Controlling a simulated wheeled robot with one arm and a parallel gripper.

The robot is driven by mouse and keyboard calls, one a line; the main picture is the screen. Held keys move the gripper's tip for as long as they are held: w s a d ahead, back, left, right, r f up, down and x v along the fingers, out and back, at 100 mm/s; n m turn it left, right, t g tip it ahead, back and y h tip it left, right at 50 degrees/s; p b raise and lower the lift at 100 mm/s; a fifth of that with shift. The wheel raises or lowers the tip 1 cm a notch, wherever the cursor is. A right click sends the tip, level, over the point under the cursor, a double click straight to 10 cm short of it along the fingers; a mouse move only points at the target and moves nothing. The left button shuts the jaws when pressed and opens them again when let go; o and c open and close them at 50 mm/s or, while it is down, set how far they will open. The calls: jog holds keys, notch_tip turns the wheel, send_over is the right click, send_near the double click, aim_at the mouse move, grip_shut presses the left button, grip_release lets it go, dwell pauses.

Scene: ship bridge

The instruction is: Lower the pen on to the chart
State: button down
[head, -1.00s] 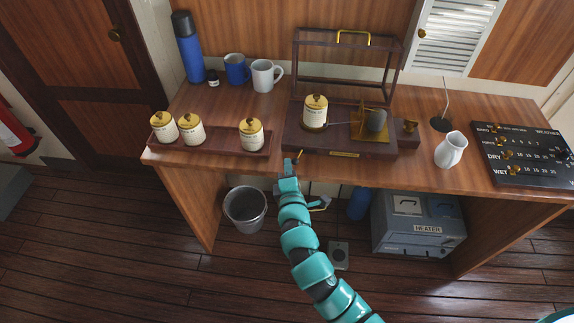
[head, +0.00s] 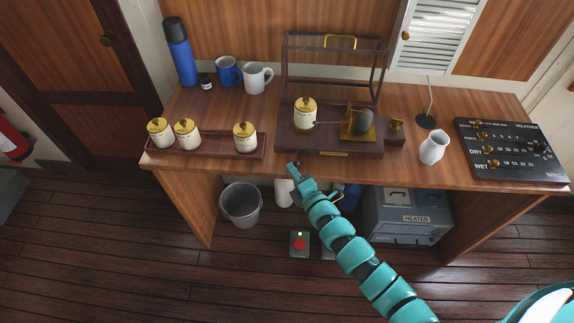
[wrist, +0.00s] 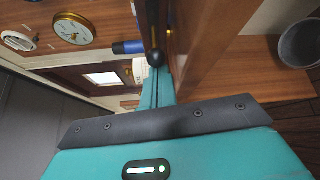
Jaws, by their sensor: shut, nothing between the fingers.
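The recording instrument stands on the desk with a dark base (head: 287,145) and its glazed frame case raised behind. Its chart is wrapped on an upright cream drum (head: 305,116) with a brass top. A thin pen arm (head: 330,123) runs from the brass mechanism (head: 350,130) at the right to the drum's lower right side. I cannot tell whether the pen tip touches the chart. My gripper (head: 293,168) is shut and empty at the desk's front edge, in front of and below the base. Its dark tip (wrist: 155,58) shows in the wrist view.
A tray (head: 215,151) of similar drums lies left. Mugs (head: 257,78) and a blue flask (head: 179,52) stand behind. A white jug (head: 433,148) and weather board (head: 510,150) are right. A bin (head: 240,204), red-button box (head: 299,244) and heater (head: 408,216) are below.

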jog(key=shift+w+d+f+n+g+y, duration=0.1)
jog(key=shift+d+n+g+y, duration=1)
jog(key=shift+y, duration=0.2)
jog(key=shift+d+n+g+y, duration=0.2)
jog(key=shift+n+g+y, duration=0.2)
jog(key=shift+d, duration=0.1)
